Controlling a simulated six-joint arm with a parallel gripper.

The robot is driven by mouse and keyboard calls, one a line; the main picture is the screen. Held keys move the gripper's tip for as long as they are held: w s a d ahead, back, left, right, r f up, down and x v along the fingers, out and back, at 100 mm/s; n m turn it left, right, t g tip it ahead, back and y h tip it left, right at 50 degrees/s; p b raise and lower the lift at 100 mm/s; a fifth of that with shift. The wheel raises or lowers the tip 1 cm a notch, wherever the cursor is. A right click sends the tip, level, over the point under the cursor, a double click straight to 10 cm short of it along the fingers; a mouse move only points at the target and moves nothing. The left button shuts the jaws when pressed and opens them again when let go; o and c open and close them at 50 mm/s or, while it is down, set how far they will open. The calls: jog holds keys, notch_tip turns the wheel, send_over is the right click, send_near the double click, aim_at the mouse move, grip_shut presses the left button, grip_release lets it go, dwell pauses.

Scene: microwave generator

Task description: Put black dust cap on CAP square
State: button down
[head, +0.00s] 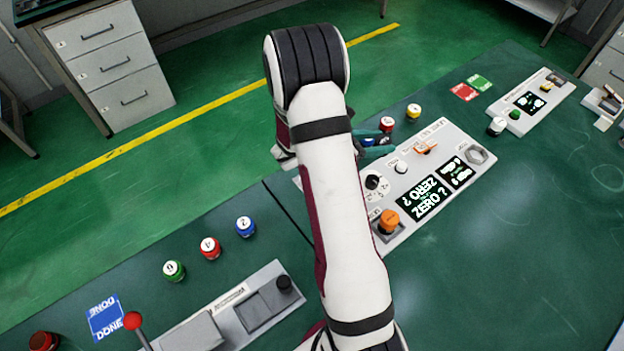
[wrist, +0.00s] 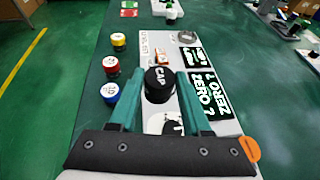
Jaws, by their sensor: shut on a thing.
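The black dust cap (wrist: 158,88) is between the two teal fingers of my gripper (wrist: 160,78), which are shut on it. White lettering reading CAP shows at the cap. In the wrist view the cap is over the grey instrument panel, and I cannot tell whether it touches it. In the head view my gripper (head: 374,150) is beyond my arm, at the panel's far left edge, and the cap cannot be made out clearly. I cannot pick out a separate CAP square in either view.
The grey panel (head: 425,165) has a ZERO display (head: 424,200), an orange knob (head: 388,221) and a grey ring socket (head: 477,155). Yellow (head: 413,111) and red (head: 387,124) caps stand beside it.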

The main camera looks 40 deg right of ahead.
jog(key=s+a, duration=0.1)
jog(key=a, duration=0.7)
jog(key=w+a+f, duration=0.2)
jog(key=w, duration=0.1)
jog(key=w+a+f, duration=0.3)
jog(key=w, duration=0.2)
jog(key=shift+w+a+f, duration=0.35)
jog(key=shift+a+f, duration=0.05)
jog(key=f, duration=0.3)
jog(key=shift+w+a+f, duration=0.25)
jog(key=shift+w+f, duration=0.1)
jog(key=shift+f, duration=0.4)
jog(key=shift+c, duration=1.8)
grip_release()
jog(key=shift+f, duration=0.1)
